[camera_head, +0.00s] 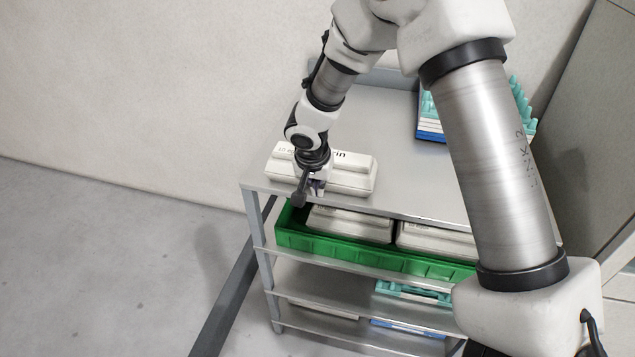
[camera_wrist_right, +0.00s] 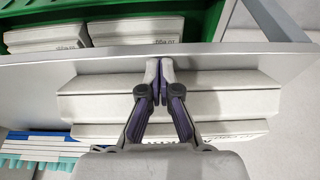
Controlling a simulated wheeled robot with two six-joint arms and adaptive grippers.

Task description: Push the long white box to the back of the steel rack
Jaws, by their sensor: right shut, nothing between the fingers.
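The long white box (camera_head: 352,180) lies on the top shelf of the steel rack (camera_head: 415,205), near its front left corner. In the right wrist view the box (camera_wrist_right: 235,102) spans most of the picture, lengthwise along the shelf edge. My right gripper (camera_head: 315,190) comes down over the box at its front side. In the wrist view its fingers (camera_wrist_right: 160,64) are shut together and empty, with the tips just past the box's front edge, over the shelf's front strip. Whether they touch the box cannot be told. The arm hides part of the box. My left gripper is not in view.
A green crate (camera_head: 345,250) with white boxes (camera_head: 350,223) sits on the shelf below. Blue and teal egg trays (camera_head: 432,129) stand at the back right of the top shelf. The top between them and the long box looks clear. Lower shelves hold more trays (camera_head: 410,292).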

